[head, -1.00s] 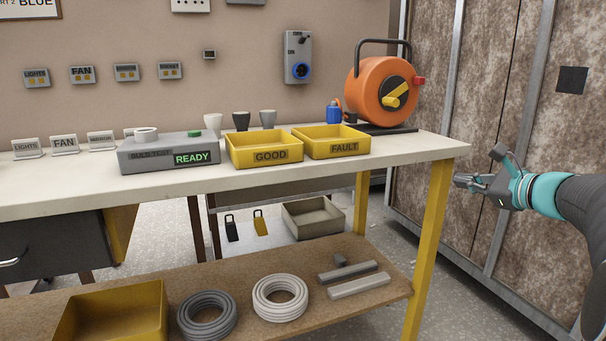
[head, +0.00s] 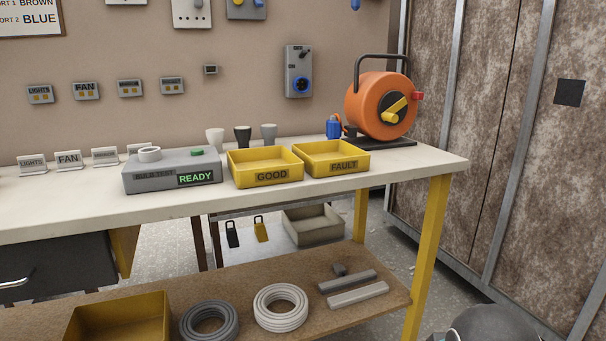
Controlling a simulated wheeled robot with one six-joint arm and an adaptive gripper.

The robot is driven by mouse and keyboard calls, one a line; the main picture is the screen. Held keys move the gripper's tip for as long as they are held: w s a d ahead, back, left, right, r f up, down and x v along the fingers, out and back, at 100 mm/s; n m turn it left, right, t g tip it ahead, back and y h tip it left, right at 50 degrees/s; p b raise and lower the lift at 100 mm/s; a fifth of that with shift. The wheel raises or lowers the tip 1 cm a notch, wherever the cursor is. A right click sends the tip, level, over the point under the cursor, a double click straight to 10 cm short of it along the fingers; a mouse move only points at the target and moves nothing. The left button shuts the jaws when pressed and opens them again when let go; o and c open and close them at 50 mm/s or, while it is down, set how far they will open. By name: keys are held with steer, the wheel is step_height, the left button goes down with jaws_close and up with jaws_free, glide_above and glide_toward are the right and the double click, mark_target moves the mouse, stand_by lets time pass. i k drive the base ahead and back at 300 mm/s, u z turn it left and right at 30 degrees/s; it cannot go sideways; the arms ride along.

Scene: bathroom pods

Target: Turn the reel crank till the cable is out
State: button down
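The orange cable reel (head: 366,108) stands on a dark base at the back right end of the white bench. It has a black carrying handle on top. The yellow crank (head: 395,110) sits on the dark hub of its face, tilted up to the right. A red part (head: 417,97) juts from its right side. A blue plug-like piece (head: 333,127) lies beside the reel on its left. No drawn-out cable can be made out. My gripper is not clearly visible; only a dark rounded part of my arm shows at the bottom right edge.
The bench (head: 75,205) holds the yellow GOOD tray (head: 270,178), the yellow FAULT tray (head: 343,168) and a grey tester (head: 150,180) reading READY. A wall switch box (head: 298,72) hangs left of the reel. Cable coils lie on the lower shelf (head: 245,305).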

mark_target(393, 107)
steer(key=k, duration=0.5)
steer(key=u, duration=1.25)
steer(key=i, duration=0.7)
steer(key=z, duration=1.75)
